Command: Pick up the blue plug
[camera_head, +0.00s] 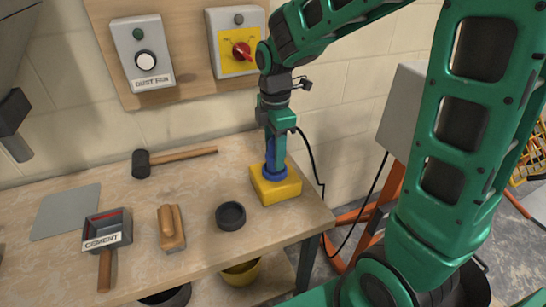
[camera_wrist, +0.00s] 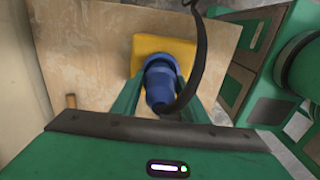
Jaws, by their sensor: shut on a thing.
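The blue plug (camera_head: 275,174) stands upright at the yellow block (camera_head: 287,192) near the right end of the workbench. In the wrist view, the blue plug (camera_wrist: 160,78) lies between my green fingers, with the yellow block (camera_wrist: 150,45) behind it. My gripper (camera_head: 275,166) points down from above and is shut on the plug. Its fingers also show in the wrist view (camera_wrist: 164,90). A black cable (camera_wrist: 200,55) runs beside the plug. The plug's lower end is hidden, so I cannot tell how deep it sits in the block.
A dark round cup (camera_head: 230,216), a wooden float (camera_head: 171,228), a cement scoop (camera_head: 106,231) and a mallet (camera_head: 175,155) lie to the left on the bench. A wall panel with a red switch (camera_head: 240,50) is behind. The bench's right edge is close to the block.

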